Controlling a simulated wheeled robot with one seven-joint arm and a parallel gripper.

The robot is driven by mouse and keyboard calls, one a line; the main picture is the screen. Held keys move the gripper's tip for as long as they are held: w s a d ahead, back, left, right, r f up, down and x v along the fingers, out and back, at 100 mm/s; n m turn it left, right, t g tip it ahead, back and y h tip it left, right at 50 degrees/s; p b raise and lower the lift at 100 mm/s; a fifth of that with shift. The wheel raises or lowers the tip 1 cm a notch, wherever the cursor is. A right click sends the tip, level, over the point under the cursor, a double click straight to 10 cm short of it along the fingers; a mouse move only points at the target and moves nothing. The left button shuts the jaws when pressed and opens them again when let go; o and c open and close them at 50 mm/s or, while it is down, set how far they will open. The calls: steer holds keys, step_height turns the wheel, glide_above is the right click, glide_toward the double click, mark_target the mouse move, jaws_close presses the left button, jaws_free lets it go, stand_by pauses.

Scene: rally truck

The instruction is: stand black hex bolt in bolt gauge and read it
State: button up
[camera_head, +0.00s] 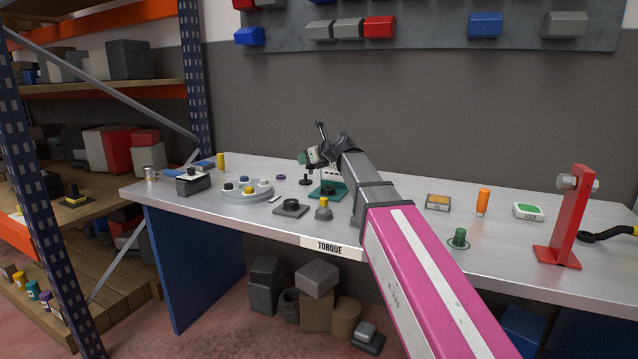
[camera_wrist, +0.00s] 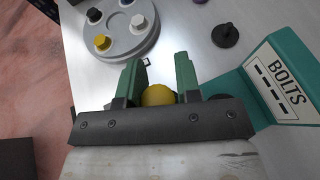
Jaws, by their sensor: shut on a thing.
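My gripper (camera_head: 304,158) is above the bench, left of the teal bolt gauge. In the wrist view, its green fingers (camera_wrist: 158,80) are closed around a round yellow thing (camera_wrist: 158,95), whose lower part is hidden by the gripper. The bolt gauge (camera_head: 328,191) stands on the bench and shows its "BOLTS" label (camera_wrist: 274,82) in the wrist view. A black bolt-like piece (camera_head: 306,181) stands on its wide end, apart from the gauge; it also shows in the wrist view (camera_wrist: 225,36). A black hex head (camera_wrist: 94,15) sits in the round grey holder (camera_wrist: 120,55).
A dark square block (camera_head: 290,208) and a grey piece with a yellow top (camera_head: 323,210) stand near the front edge. A red stand (camera_head: 570,220), an orange cylinder (camera_head: 483,202) and a green knobbed piece (camera_head: 459,239) are to the right.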

steer(key=w+d+f, duration=0.1)
steer(key=w+d, duration=0.1)
steer(key=w+d+f, duration=0.1)
steer(key=w+f, duration=0.1)
steer(key=w+d+f, duration=0.2)
steer(key=shift+w+d+f, duration=0.2)
steer(key=shift+w+d, duration=0.15)
steer(key=shift+w, duration=0.05)
steer(key=shift+f, duration=1.95)
steer(key=shift+f, duration=0.1)
steer(key=o, duration=1)
steer(key=v, duration=1.2)
